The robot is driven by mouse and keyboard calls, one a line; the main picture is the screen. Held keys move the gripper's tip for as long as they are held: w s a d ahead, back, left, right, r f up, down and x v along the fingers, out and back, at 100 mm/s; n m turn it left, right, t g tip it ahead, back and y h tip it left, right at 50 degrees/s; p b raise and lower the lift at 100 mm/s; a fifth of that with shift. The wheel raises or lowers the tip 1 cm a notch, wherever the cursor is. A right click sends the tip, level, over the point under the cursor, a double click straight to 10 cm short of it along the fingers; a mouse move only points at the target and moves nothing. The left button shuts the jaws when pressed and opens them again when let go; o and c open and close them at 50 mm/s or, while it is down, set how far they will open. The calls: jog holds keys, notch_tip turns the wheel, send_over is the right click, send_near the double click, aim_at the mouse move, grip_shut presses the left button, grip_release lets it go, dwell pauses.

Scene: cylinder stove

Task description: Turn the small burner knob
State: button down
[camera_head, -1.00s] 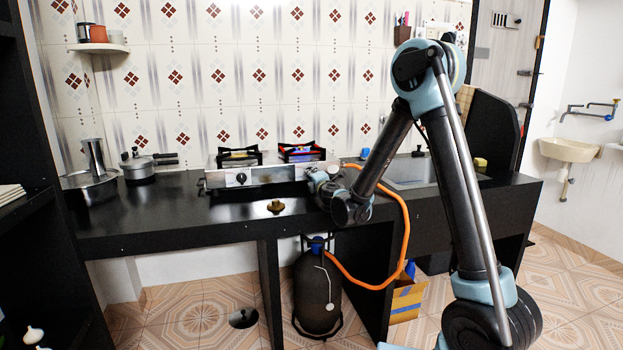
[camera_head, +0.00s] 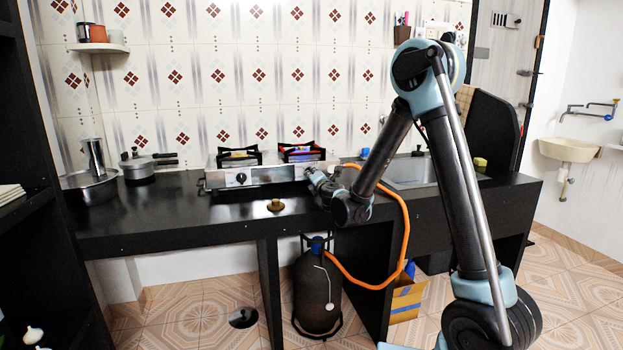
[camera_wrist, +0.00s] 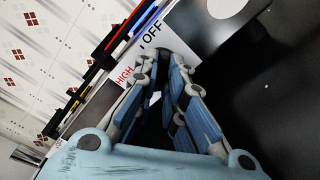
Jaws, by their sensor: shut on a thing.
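The silver gas stove (camera_head: 270,175) stands on the black counter, with a left burner (camera_head: 238,156) and a right burner (camera_head: 302,152). A black knob (camera_head: 241,178) shows on the left of its front panel. My gripper (camera_head: 310,173) is at the right end of that panel, shut on the right-hand knob. The fingers hide this knob in the head view. In the wrist view my gripper (camera_wrist: 163,72) has its fingers against the panel, between the HIGH label (camera_wrist: 125,77) and the OFF label (camera_wrist: 152,35). The knob itself is mostly hidden there. Blue and red colour shows at the right burner.
An orange hose (camera_head: 405,235) runs from the dark gas cylinder (camera_head: 317,290) below the counter up beside my arm. A small brown object (camera_head: 275,205) lies on the counter front. Pots (camera_head: 137,168) stand at left; the sink (camera_head: 410,172) is at right.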

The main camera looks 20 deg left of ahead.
jog(key=c, duration=1.7)
grip_release()
jog(key=shift+d, duration=0.1)
jog(key=v, duration=1.2)
jog(key=shift+w+f, duration=0.1)
jog(key=shift+d, duration=0.1)
